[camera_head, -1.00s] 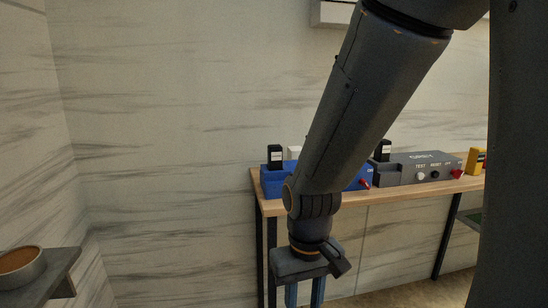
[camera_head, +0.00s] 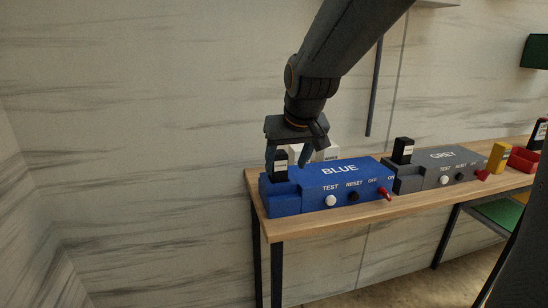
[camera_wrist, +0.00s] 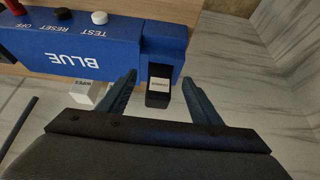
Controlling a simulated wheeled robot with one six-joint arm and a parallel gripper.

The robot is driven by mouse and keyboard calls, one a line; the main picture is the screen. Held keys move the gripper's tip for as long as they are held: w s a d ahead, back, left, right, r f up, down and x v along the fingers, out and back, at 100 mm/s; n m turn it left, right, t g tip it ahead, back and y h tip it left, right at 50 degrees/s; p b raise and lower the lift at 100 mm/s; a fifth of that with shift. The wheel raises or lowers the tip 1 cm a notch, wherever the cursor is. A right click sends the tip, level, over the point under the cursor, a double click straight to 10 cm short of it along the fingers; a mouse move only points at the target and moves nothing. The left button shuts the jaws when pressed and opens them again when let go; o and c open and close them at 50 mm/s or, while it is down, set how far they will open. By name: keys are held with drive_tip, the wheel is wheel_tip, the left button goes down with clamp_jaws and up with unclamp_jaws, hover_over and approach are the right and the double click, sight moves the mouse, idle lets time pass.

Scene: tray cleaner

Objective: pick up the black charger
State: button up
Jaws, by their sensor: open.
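A black charger (camera_head: 280,166) with a white label stands upright in the left end of the blue box (camera_head: 340,187) marked BLUE. My gripper (camera_head: 288,160) is open above it, its fingers around the charger's upper part in the head view. In the wrist view the charger (camera_wrist: 158,88) shows between and just ahead of the two fingertips of my gripper (camera_wrist: 160,80). I see no contact between the fingers and the charger. A second black charger (camera_head: 402,150) stands in the grey box (camera_head: 445,166) marked GREY.
The boxes stand on a wooden table (camera_head: 300,228) with dark legs. White small boxes (camera_wrist: 88,93) sit behind the blue box, near a finger. A yellow block (camera_head: 498,155) and a red holder (camera_head: 523,160) are to the right. A marble-patterned wall is behind.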

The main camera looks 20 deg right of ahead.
sight(278, 166)
drive_tip(key=shift+w+d+r, duration=0.1)
drive_tip(key=shift+w+r, duration=0.7)
drive_tip(key=shift+w, duration=0.2)
drive_tip(key=shift+w+p+x, duration=0.15)
drive_tip(key=shift+p+x, duration=0.3)
drive_tip(key=shift+x, duration=1.45)
drive_tip(key=shift+w+p+x, duration=0.15)
drive_tip(key=shift+p+x, duration=0.3)
drive_tip(key=shift+x, duration=1.45)
drive_tip(key=shift+r, duration=0.2)
drive_tip(key=shift+a, duration=0.2)
drive_tip(key=c, duration=1.3)
